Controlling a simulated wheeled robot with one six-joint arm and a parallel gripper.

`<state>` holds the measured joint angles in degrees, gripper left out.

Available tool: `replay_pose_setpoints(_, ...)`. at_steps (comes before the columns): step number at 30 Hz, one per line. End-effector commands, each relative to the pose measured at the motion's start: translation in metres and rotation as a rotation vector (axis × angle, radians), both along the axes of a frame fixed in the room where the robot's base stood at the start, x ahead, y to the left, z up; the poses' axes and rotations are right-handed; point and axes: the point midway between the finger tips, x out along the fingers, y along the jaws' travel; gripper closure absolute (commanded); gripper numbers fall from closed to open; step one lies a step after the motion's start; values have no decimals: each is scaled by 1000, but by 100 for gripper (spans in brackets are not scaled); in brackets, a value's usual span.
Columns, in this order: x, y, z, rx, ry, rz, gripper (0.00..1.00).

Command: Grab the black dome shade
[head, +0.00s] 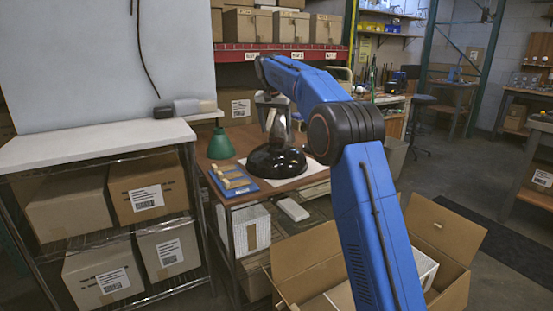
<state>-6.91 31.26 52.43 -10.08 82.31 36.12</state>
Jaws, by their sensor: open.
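The black dome shade (275,162) sits on a pale mat on the small wooden table, near the middle of the head view. It is glossy and wide at the bottom. My gripper (278,142) points down over the shade from the end of my blue arm. Its jaws are open around or just in front of the shade's upper part; I cannot tell whether they touch it. My arm hides the area to the right of the shade.
A green cone-shaped shade (220,146) stands left of the black shade. A blue tray (234,181) with several brass-coloured parts lies at the table's front left. An open cardboard box (318,258) stands below on the floor. A white-topped shelf (88,142) is at the left.

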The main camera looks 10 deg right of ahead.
Motion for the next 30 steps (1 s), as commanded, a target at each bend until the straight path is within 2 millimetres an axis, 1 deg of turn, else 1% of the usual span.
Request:
replay_pose_setpoints(10,7,-3,-42,-1,3,0,27)
replay_pose_setpoints(14,9,-4,-49,-1,1,1,27)
replay_pose_setpoints(20,9,-5,-50,-1,1,1,27)
replay_pose_setpoints(21,9,-5,-50,-1,1,1,30)
replay_pose_setpoints(23,9,-4,-49,-1,1,1,44)
replay_pose_setpoints(24,9,-4,-49,-1,1,1,53)
replay_pose_setpoints(26,9,-5,-50,-1,1,1,68)
replay_pose_setpoints(27,9,-5,-50,-1,1,1,77)
replay_pose_setpoints(30,9,-5,-50,-1,1,1,100)
